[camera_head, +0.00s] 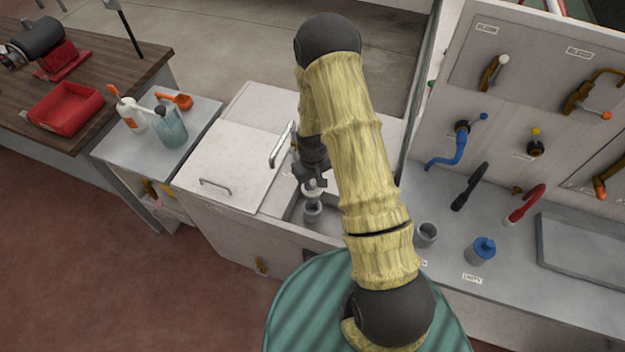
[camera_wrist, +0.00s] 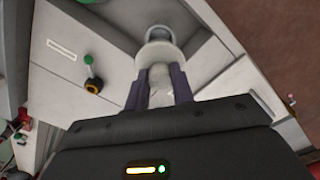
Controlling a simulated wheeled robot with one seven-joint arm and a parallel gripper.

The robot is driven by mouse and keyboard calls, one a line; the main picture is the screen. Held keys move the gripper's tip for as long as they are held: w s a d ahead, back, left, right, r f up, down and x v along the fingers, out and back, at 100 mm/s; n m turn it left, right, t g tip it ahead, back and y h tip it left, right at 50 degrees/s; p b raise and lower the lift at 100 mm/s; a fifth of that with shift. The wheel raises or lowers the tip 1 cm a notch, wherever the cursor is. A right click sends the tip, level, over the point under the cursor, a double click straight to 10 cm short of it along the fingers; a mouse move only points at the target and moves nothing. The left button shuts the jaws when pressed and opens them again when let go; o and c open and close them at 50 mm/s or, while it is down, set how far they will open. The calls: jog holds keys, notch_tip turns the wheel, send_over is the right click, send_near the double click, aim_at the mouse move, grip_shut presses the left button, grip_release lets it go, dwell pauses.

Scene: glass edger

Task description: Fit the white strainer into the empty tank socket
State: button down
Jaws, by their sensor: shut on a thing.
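My gripper (camera_head: 313,180) is shut on the white strainer (camera_head: 313,190) and holds it inside the open part of the tank (camera_head: 328,226). A grey round socket (camera_head: 312,214) stands in the tank just below the strainer. In the wrist view my gripper's dark fingers (camera_wrist: 160,88) clasp the strainer's pale stem. The strainer's wide white rim (camera_wrist: 158,52) lies in front of the grey socket (camera_wrist: 159,33) and partly covers it. I cannot tell whether strainer and socket touch.
A white lid (camera_head: 225,165) with a handle covers the tank's left part. A curved metal handle (camera_head: 282,145) rises behind the opening. On the right bench are a grey cup (camera_head: 426,235), a blue-topped fitting (camera_head: 482,249) and taps. A side table (camera_head: 150,160) holds bottles.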

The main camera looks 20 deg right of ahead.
aim_at(312, 190)
notch_tip(312, 190, down, 3)
jog(key=shift+w+f+b, duration=0.15)
jog(key=shift+b, duration=0.95)
jog(key=shift+f+b, duration=0.7)
jog(key=shift+f, duration=0.3)
jog(key=shift+s+r, duration=0.1)
jog(key=shift+s, duration=0.1)
jog(key=shift+w, duration=0.1)
jog(key=shift+f+b, duration=2.85)
jog(key=shift+f, duration=0.5)
jog(key=c, duration=1.1)
grip_release()
jog(key=shift+r, duration=0.1)
